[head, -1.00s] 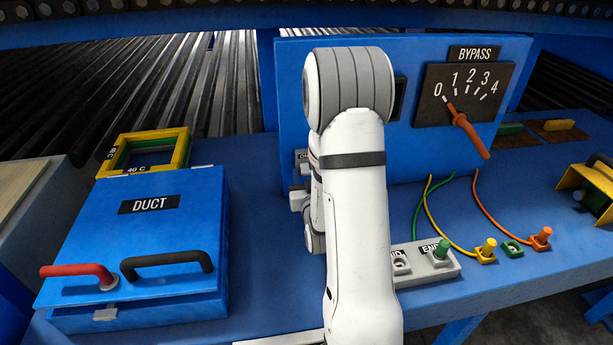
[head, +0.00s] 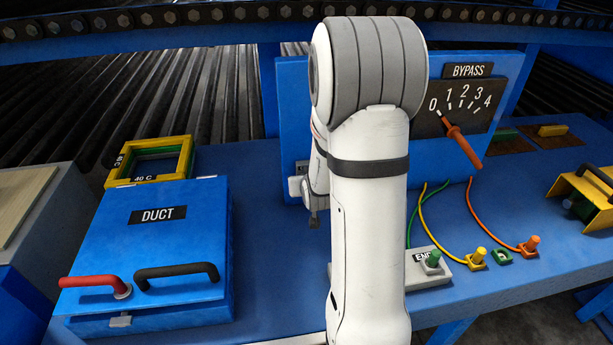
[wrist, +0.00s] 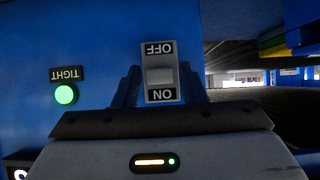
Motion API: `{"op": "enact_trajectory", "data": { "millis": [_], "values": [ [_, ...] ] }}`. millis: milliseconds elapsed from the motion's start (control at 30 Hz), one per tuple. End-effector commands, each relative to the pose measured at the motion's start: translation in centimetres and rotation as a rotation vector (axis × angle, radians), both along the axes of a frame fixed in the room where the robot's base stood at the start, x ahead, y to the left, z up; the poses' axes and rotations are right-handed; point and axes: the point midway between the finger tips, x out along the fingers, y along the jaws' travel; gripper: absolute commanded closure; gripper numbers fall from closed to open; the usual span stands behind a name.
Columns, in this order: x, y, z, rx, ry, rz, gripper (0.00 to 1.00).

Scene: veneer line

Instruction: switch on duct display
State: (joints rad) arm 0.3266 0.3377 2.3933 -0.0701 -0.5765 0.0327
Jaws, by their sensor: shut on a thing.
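A switch (wrist: 160,76) with a pale rocker sits on the blue panel in the wrist view. Its OFF and ON labels appear upside down, with ON nearer my gripper. My gripper (wrist: 160,70) has one dark finger on each side of the switch and is shut on it. In the head view my arm hides most of the gripper and the switch. No lit display shows; the part of the panel behind my arm is hidden. The blue DUCT box (head: 165,250) is closed, with a red and a black handle on its front.
A green lamp (wrist: 65,95) under a TIGHT label glows beside the switch. The BYPASS dial (head: 455,105) has an orange lever near 0. Coloured plugs and cables, including an orange plug (head: 530,244), lie right of my arm. A yellow frame (head: 115,170) stands behind the DUCT box.

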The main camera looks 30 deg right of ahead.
Motion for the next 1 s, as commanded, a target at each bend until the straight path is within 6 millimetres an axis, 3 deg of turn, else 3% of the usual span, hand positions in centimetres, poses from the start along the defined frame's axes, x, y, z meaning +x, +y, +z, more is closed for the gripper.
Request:
{"op": "enact_trajectory", "data": {
  "millis": [300, 800, 833, 1000],
  "values": [
    [0.20, -0.06, 0.53, 0.032, 0.107, -0.001, 0.85],
    [0.24, 0.02, 0.44, 0.036, 0.124, 0.001, 0.85],
    [0.24, 0.02, 0.43, 0.036, 0.124, 0.001, 0.60],
    [0.24, 0.01, 0.44, 0.036, 0.124, 0.001, 0.46]
  ]
}}
